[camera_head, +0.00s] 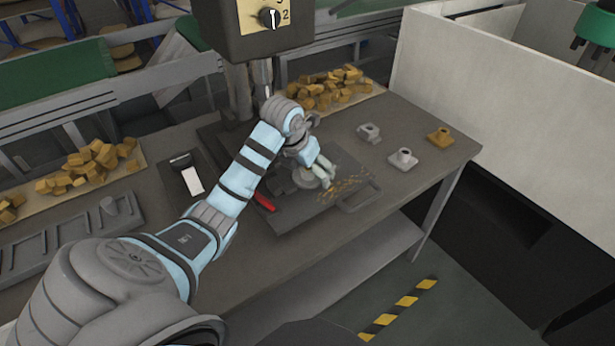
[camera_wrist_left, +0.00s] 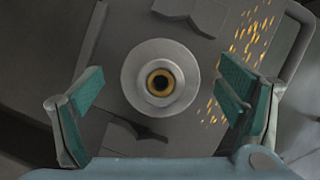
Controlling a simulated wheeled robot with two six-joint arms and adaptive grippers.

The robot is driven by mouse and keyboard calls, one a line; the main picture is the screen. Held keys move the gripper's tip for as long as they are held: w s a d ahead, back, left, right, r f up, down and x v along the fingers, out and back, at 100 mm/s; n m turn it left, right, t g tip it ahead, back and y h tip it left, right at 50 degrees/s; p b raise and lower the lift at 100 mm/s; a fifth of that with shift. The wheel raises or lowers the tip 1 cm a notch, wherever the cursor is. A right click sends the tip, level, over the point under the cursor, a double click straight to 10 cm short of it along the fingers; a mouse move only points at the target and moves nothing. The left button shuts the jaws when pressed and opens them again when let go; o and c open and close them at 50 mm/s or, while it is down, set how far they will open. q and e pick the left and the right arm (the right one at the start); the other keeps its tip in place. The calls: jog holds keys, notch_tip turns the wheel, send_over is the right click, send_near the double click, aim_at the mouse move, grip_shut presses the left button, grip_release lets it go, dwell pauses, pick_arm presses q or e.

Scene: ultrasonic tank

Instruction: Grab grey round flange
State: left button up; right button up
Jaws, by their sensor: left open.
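The grey round flange (camera_wrist_left: 130,80), a disc with a raised hub and a brass-coloured bore, lies on the drill press table in the left wrist view. In the head view the flange (camera_head: 305,179) shows partly, just beside and under my left gripper (camera_head: 323,173). My left gripper (camera_wrist_left: 160,105) is open, with one green-padded finger on each side of the flange in the wrist view. A gap shows between the flange and each finger, and nothing is held. My right gripper is not in view.
Two grey fittings (camera_head: 403,158) (camera_head: 369,132) and an orange one (camera_head: 440,137) stand on the bench to the right. The drill press head (camera_head: 250,28) rises behind my arm. A red-handled object (camera_head: 264,202) lies left of the flange. Brass chips (camera_head: 345,186) lie to its right.

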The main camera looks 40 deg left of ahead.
pick_arm(q)
jog(key=c, duration=1.4)
